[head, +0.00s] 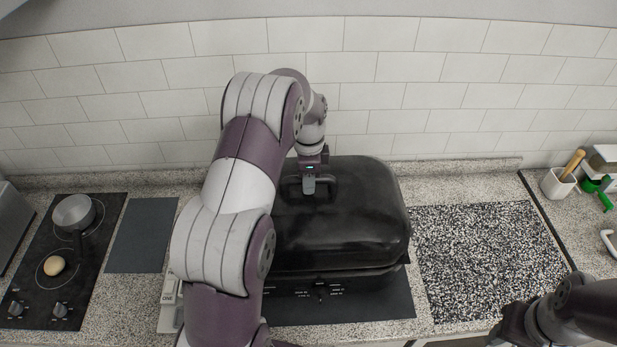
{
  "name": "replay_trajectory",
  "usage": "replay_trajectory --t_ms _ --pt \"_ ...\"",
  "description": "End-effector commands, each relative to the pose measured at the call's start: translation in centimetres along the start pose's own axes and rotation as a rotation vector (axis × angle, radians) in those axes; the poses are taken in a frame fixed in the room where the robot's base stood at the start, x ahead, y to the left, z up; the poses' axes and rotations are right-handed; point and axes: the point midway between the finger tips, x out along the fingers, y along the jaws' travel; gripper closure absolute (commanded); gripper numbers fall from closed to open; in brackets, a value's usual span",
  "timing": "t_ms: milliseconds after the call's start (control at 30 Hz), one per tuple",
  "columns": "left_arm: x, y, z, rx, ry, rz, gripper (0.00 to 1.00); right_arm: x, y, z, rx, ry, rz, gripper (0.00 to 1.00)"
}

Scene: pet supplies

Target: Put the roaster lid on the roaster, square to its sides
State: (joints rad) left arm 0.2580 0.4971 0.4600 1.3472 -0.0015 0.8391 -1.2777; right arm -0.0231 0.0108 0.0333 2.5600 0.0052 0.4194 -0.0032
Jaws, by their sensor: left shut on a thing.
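The roaster lid (365,215) is a large black dome in the middle of the head view. The lid's edges look roughly in line with the roaster's sides. I cannot tell whether it rests fully on the rim. My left gripper (309,186) is shut on the lid at its top; the grip is small in view. My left arm hides the lid's left part. My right gripper (508,332) is partly in view at the bottom right, away from the roaster; its fingers are not clear.
A dark mat (395,306) lies under the roaster. A speckled board (487,255) is to the right. At left are a cooktop (30,283) with a pot (73,212) and a grey mat (142,236). A white utensil holder (557,184) stands far right. The tiled wall is close behind.

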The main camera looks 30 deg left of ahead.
Motion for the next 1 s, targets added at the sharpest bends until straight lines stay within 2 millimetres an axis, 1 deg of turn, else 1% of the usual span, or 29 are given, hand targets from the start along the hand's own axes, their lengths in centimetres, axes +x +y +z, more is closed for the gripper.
replay_trajectory --t_ms 33,567,1000 --pt "-0.23 -0.05 -0.01 0.0 0.001 -0.004 1.0 -0.08 0.0 -0.01 0.0 0.0 0.0 0.57" --pt "-0.18 0.15 0.06 0.0 0.001 -0.004 1.0 -0.09 0.0 -0.01 0.0 0.0 0.0 0.57" --pt "0.48 0.06 0.02 0.0 0.001 -0.004 1.0 0.21 0.0 0.03 0.0 0.0 0.0 0.57"
